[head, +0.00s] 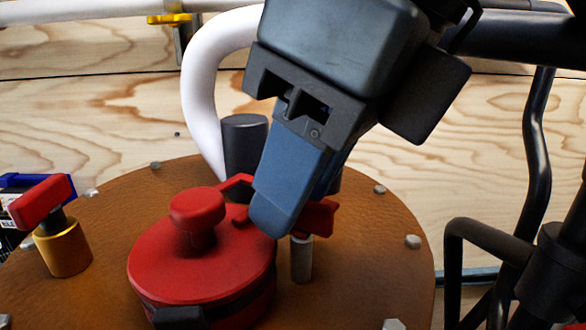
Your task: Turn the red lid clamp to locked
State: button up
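A red round lid (165,262) with a red knob (198,210) sits on the brown round plate. The red clamp (318,219) shows just right of my fingertips, above a short metal post. A further thin red piece shows left of my finger, by the lid's back edge; whether it belongs to the clamp is unclear. My gripper (285,205) comes down from above with its blue fingers at the clamp. The near finger hides the middle of the clamp and most of the other finger. I cannot tell whether the fingers touch or grip the clamp.
A red-handled brass valve (62,248) stands at the left. A white pipe (203,95) and a dark grey cylinder (245,142) stand behind the lid. Bolts ring the brown plate (365,270). Black tubes (530,130) stand at the right. A plywood wall closes the back.

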jog(key=shift+c, duration=0.4)
grip_shut()
dwell(0.9)
